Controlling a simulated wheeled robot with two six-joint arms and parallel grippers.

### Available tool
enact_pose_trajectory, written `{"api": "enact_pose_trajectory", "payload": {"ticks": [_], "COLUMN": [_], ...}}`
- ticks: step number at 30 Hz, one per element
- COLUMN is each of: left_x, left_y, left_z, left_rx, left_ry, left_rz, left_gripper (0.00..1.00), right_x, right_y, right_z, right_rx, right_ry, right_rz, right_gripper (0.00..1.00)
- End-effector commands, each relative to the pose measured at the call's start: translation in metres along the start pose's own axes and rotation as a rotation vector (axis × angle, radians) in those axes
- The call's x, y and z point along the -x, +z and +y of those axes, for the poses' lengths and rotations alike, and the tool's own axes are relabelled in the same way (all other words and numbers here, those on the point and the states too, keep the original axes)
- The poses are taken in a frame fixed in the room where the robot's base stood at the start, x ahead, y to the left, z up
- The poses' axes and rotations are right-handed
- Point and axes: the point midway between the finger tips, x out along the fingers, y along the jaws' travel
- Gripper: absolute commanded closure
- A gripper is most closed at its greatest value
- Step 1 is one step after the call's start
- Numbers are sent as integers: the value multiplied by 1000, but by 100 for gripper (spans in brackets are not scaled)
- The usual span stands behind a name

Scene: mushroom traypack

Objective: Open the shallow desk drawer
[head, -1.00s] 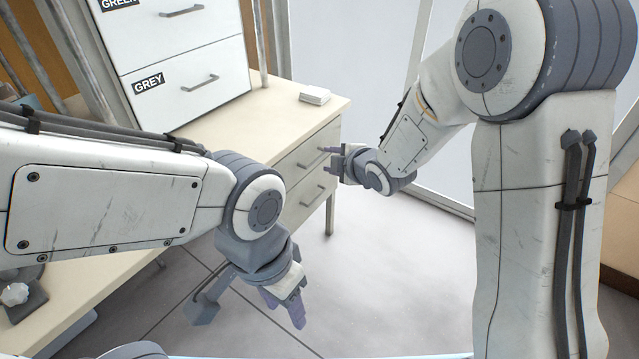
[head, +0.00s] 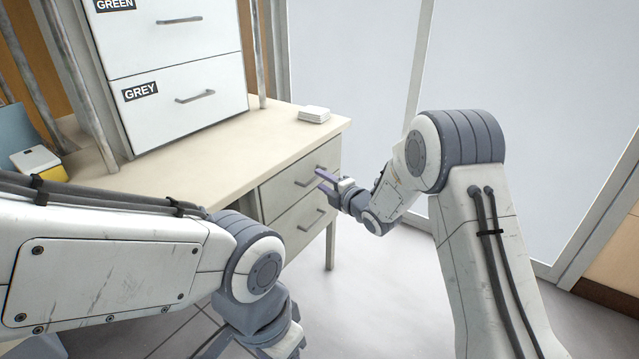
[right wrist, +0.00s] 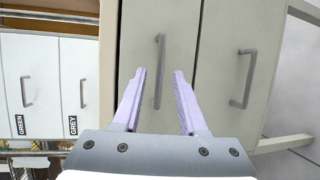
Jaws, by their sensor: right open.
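The desk's upper drawer (head: 283,192) is shut, with its front flush and a grey bar handle (head: 309,180). My right gripper (head: 321,179) is open just in front of this handle. In the right wrist view the handle (right wrist: 158,85) stands between the spread purple fingers of the right gripper (right wrist: 159,72), parallel to them. It is not gripped, and I cannot tell whether it touches a finger. My left gripper (head: 284,343) is at the bottom edge of the head view, its fingertips cut off.
A lower drawer (head: 290,232) with a similar handle is directly below, also shut. White drawers labelled GREEN and GREY (head: 180,110) stand on the desk top (head: 220,150). A small white stack (head: 314,114) lies near its right corner. The floor right of the desk is clear.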

Motion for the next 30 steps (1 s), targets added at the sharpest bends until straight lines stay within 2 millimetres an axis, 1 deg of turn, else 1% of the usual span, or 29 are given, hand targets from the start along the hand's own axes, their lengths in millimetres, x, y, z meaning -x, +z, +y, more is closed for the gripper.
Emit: {"api": "enact_pose_trajectory", "payload": {"ticks": [1, 3, 6, 15, 16, 17, 18, 19, 30], "left_x": [-3, -4, -5, -5, -5, -5, -5, -5, -5], "left_y": [0, 0, 0, 0, 0, 0, 0, 0, 0], "left_z": [0, 0, 0, 0, 0, 0, 0, 0, 0], "left_rx": [0, 0, 0, 0, 0, 0, 0, 0, 0], "left_ry": [0, 0, 0, 0, 0, 0, 0, 0, 0], "left_rz": [0, 0, 0, 0, 0, 0, 0, 0, 0], "left_gripper": [50, 50, 50, 50, 50, 50, 50, 50, 50], "right_x": [-7, -14, -20, -22, -22, -22, -21, -21, -21], "right_y": [0, 0, 0, 0, 0, 0, 0, 0, 0], "right_z": [-2, -1, -1, 0, 0, 0, 0, 0, 0], "right_rx": [0, 1, 0, -1, -1, -1, -1, -1, -1], "right_ry": [1, 1, -1, -1, -1, -1, -1, -1, -2], "right_rz": [1, 1, 1, 0, 0, 0, 0, 0, 0], "right_gripper": [58, 58, 58, 58, 65, 77, 92, 100, 100]}}
